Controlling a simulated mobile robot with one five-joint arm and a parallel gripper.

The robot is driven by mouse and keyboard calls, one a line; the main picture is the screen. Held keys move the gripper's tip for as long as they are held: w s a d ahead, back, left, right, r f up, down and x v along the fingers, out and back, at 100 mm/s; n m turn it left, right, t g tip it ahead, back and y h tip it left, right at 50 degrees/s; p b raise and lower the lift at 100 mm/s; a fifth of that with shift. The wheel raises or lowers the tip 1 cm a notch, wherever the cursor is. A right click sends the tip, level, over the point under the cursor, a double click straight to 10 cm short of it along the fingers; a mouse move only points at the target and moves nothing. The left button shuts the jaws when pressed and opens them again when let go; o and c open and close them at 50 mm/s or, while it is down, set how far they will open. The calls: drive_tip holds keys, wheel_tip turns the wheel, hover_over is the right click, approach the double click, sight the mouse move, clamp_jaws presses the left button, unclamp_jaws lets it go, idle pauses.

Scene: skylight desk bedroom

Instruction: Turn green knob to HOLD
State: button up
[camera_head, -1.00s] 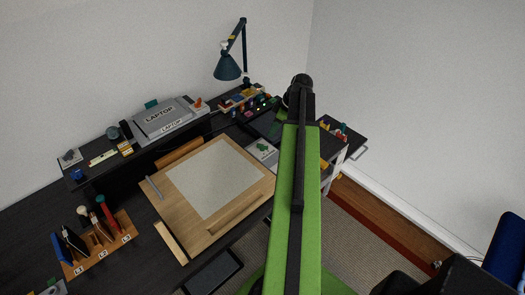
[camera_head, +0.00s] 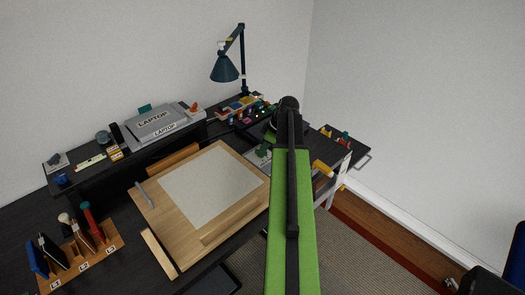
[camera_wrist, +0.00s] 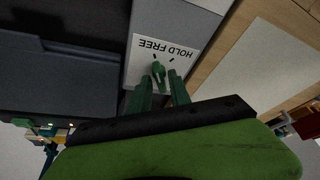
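The green knob (camera_wrist: 158,70) sits on a pale panel (camera_wrist: 140,58) marked HOLD FREE, with the lettering upside down in the wrist view. In the head view the knob (camera_head: 263,152) shows small beside my arm. My gripper (camera_wrist: 161,80) is open, its two green fingers apart, with the knob between or just beyond the fingertips. I cannot tell whether they touch it. Which mark the knob points to is unclear. The gripper's tips are hidden behind my arm in the head view.
A wooden drawing board (camera_head: 176,222) with a pale sheet lies left of the panel. A raised shelf holds a laptop box (camera_head: 157,121) and a blue desk lamp (camera_head: 225,68). A tool holder (camera_head: 83,262) stands at front left. A side surface with a handle (camera_head: 362,160) lies right.

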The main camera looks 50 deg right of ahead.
clamp_jaws()
drive_tip(key=shift+a, duration=0.2)
drive_tip(key=shift+d, duration=0.15)
drive_tip(key=shift+s+a+m+h, duration=0.1)
drive_tip(key=shift+m+h, duration=0.15)
drive_tip(key=shift+m, duration=0.45)
drive_tip(key=shift+s+a+m+h, duration=0.1)
drive_tip(key=shift+m+h, duration=0.15)
drive_tip(key=shift+m, duration=0.45)
drive_tip(key=m+h, duration=0.1)
drive_tip(key=m, duration=0.2)
drive_tip(key=shift+a+m, duration=0.15)
drive_tip(key=shift+m, duration=0.15)
drive_tip(key=m+h, duration=0.1)
drive_tip(key=m, duration=0.1)
drive_tip(key=m+h, duration=0.1)
drive_tip(key=m, duration=0.2)
drive_tip(key=shift+w+a+m, duration=0.15)
drive_tip(key=shift+m, duration=0.15)
drive_tip(key=shift+h, duration=0.3)
